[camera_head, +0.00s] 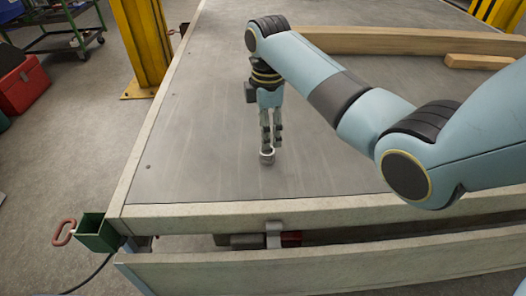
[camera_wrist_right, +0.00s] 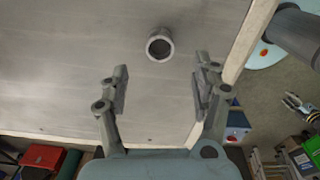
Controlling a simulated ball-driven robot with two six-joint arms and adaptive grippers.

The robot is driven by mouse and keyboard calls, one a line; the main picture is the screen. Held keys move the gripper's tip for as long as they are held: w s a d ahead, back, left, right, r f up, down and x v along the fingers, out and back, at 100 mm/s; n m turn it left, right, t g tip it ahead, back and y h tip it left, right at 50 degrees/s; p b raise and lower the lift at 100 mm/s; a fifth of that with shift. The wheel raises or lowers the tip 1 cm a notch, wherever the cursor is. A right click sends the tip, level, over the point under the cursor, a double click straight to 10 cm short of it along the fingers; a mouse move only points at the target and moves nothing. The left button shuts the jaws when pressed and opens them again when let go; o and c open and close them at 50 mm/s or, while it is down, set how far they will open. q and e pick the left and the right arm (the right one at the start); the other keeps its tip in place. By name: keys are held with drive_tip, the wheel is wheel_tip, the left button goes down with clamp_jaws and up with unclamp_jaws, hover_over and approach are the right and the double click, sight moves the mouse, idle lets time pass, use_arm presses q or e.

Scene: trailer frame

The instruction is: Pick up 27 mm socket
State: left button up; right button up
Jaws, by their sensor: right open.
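The socket (camera_head: 267,157) is a small, light grey metal ring-shaped piece on the grey trailer deck. In the right wrist view the socket (camera_wrist_right: 160,45) shows its round dark opening, beyond the fingertips and about midway between them. My right gripper (camera_head: 271,146) points down at the deck just over the socket. In the right wrist view my right gripper (camera_wrist_right: 161,75) has its fingers wide apart, with nothing between them. The size mark cannot be read. A small gripper-like shape at the right edge of the wrist view may be my left gripper; its jaws are unclear.
The trailer deck (camera_head: 200,130) is bare around the socket. Wooden beams (camera_head: 400,41) lie on the deck at the back right. The frame's front rail (camera_head: 200,215) borders the deck. A yellow post (camera_head: 143,45) and a red toolbox (camera_head: 24,86) stand at the left.

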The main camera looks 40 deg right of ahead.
sight(267, 155)
wheel_tip(267, 155, down, 2)
drive_tip(key=shift+f, duration=0.45)
wheel_tip(267, 155, down, 4)
drive_tip(key=shift+r+b, duration=0.1)
drive_tip(key=shift+b, duration=0.6)
drive_tip(key=shift+f, duration=0.4)
drive_tip(key=c, duration=1.3)
use_arm(q)
drive_tip(key=shift+s+a+f, duration=0.1)
drive_tip(key=shift+s+f, duration=0.7)
drive_tip(key=shift+f, duration=0.05)
use_arm(e)
drive_tip(key=shift+c, duration=0.2)
drive_tip(key=shift+r, duration=0.1)
